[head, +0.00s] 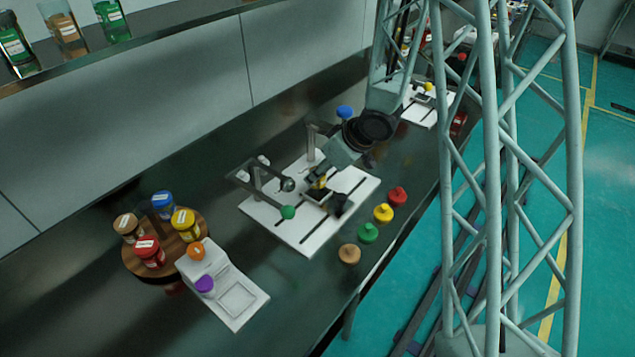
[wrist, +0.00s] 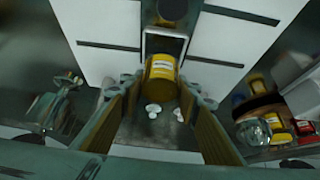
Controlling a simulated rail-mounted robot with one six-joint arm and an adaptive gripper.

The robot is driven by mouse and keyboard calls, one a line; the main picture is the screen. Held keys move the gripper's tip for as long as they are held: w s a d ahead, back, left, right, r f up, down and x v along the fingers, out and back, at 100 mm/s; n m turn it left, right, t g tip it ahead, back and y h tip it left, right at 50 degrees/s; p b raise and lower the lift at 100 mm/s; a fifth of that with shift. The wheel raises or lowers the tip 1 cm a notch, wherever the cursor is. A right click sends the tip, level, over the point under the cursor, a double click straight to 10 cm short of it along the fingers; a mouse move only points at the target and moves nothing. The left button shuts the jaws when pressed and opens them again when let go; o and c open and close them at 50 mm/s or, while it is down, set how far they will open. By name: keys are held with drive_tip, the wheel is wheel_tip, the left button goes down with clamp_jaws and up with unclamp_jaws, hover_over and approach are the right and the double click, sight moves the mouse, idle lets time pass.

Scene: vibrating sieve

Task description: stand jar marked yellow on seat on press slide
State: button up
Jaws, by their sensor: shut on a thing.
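The jar marked yellow (wrist: 161,68) is between the fingers of my gripper (wrist: 158,88) in the wrist view, with a pale label on its yellow band. My gripper is shut on it. Several small white pieces show just below the band; I cannot tell if they are inside the jar. The jar is at the end of the white-edged press slide (wrist: 147,45). Whether its base rests on the seat is hidden. In the head view, a bit of the yellow jar (head: 320,182) shows by my gripper (head: 325,189), over the white press base (head: 300,240).
A press lever with a green ball (head: 288,212) stands left of my gripper. Red, yellow, green and tan lids (head: 368,232) lie along the right front. A round wooden stand (head: 140,268) with several jars and a white device (head: 243,314) with orange and purple knobs are at left.

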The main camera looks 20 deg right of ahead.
sight(318, 182)
drive_tip(key=shift+f+b, duration=0.8)
drive_tip(key=shift+f, duration=1)
drive_tip(key=shift+f, duration=0.15)
drive_tip(key=o, duration=0.9)
drive_tip(key=shift+s+d+r, duration=0.15)
drive_tip(key=shift+s+r, duration=0.05)
drive_tip(key=shift+r, duration=0.45)
drive_tip(key=p+v, duration=0.4)
drive_tip(key=v, duration=0.7)
